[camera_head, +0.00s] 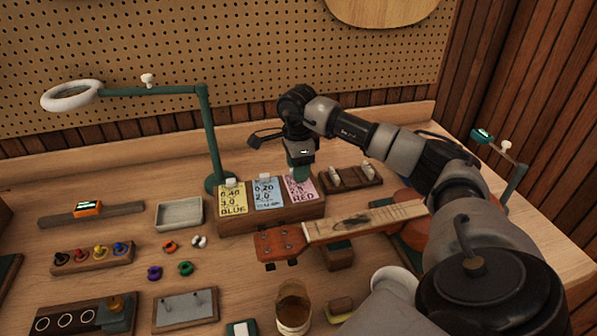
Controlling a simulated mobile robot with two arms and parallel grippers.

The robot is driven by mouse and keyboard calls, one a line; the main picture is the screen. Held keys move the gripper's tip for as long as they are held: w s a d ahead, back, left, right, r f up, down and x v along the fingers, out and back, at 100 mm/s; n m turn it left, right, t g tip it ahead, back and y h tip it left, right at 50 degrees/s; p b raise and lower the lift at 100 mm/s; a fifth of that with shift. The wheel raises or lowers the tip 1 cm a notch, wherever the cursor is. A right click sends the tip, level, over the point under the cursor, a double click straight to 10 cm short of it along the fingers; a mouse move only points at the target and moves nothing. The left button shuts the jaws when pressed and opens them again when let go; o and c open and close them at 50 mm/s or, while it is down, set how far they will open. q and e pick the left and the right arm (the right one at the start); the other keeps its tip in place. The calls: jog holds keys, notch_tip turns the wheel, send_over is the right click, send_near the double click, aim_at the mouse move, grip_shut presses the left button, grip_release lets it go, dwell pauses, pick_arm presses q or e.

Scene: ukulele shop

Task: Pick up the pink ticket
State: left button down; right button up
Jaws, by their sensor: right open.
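The pink ticket (302,189) stands upright in a wooden holder (271,214) on the workbench, at the right end of a row of three. It reads RED at the bottom. A blue-grey ticket (268,194) stands in the middle and a yellow ticket (233,200) at the left. My right gripper (300,177) points down over the pink ticket and covers part of its top. It is open; I cannot tell whether the fingers touch the ticket. My left gripper is not in view.
A ukulele neck (366,222) lies right in front of the holder. A green lamp post (210,140) stands close behind its left end. A wooden rack (352,178) is to the right, a grey tray (179,214) to the left. A pegboard (250,50) closes the back.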

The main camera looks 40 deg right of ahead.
grip_shut()
jog(key=shift+r, duration=0.2)
dwell(0.3)
